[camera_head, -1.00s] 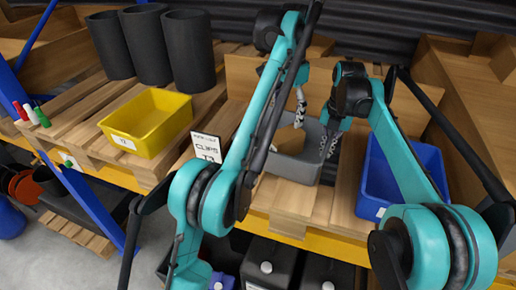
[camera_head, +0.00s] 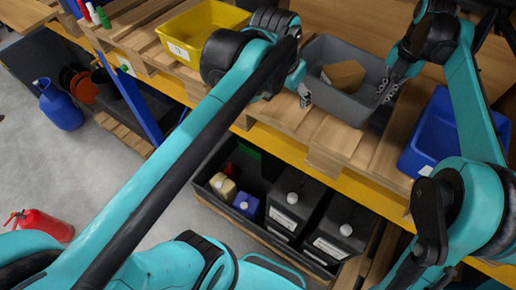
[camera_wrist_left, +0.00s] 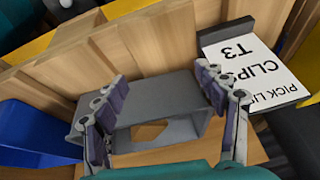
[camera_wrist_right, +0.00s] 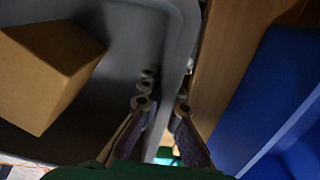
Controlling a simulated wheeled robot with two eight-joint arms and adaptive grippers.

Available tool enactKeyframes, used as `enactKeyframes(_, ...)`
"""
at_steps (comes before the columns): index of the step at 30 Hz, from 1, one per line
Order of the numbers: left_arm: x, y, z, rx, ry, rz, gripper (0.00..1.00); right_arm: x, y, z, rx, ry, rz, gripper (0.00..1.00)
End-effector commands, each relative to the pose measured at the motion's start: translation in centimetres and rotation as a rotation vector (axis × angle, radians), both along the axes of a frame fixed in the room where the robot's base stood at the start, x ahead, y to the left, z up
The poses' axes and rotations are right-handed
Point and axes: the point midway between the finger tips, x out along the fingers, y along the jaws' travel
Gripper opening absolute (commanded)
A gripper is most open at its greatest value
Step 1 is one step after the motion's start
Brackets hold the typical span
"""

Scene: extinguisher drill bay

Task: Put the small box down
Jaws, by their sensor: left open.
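A small brown cardboard box (camera_head: 344,75) lies tilted inside an open grey bin (camera_head: 352,107); the box also shows in the right wrist view (camera_wrist_right: 48,75). The bin appears to rest on the wooden pallet top. My left gripper (camera_head: 304,85) is open and empty at the bin's left side, partly hidden behind its own arm. In the left wrist view its fingers (camera_wrist_left: 155,92) are spread wide with the bin between and beyond them. My right gripper (camera_head: 387,90) is at the bin's right wall. In the right wrist view its fingers (camera_wrist_right: 165,95) are close together, one on each side of the rim.
A blue bin (camera_head: 428,135) stands close to the right and a yellow bin (camera_head: 205,20) to the left. Dark canisters (camera_head: 290,203) sit in a tray below. A red extinguisher (camera_head: 42,225) is on the floor.

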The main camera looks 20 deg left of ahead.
Motion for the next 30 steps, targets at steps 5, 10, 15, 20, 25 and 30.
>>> enactKeyframes(5,-5.5,1.7,-5.6,-0.042,-0.089,0.109,0.72,0.0,0.0,0.0,0.0,0.0,0.0,0.0)
enactKeyframes(10,-9.1,2.7,-10.2,-0.075,-0.154,0.185,0.72,0.0,0.0,0.0,0.0,0.0,0.0,0.0)
enactKeyframes(15,-10.9,3.1,-12.7,-0.094,-0.188,0.223,0.72,0.0,0.0,0.0,0.0,0.0,0.001,0.0)
enactKeyframes(20,-11.2,3.2,-13.2,-0.098,-0.197,0.232,0.72,0.0,0.0,0.0,0.0,0.0,0.0,0.0)
enactKeyframes(25,-11.2,3.2,-13.2,-0.098,-0.196,0.231,0.72,0.0,0.0,0.0,0.0,0.0,0.0,0.0)
enactKeyframes(30,-11.2,3.1,-13.1,-0.098,-0.195,0.231,0.72,0.0,0.0,0.0,0.0,0.0,0.0,0.19)
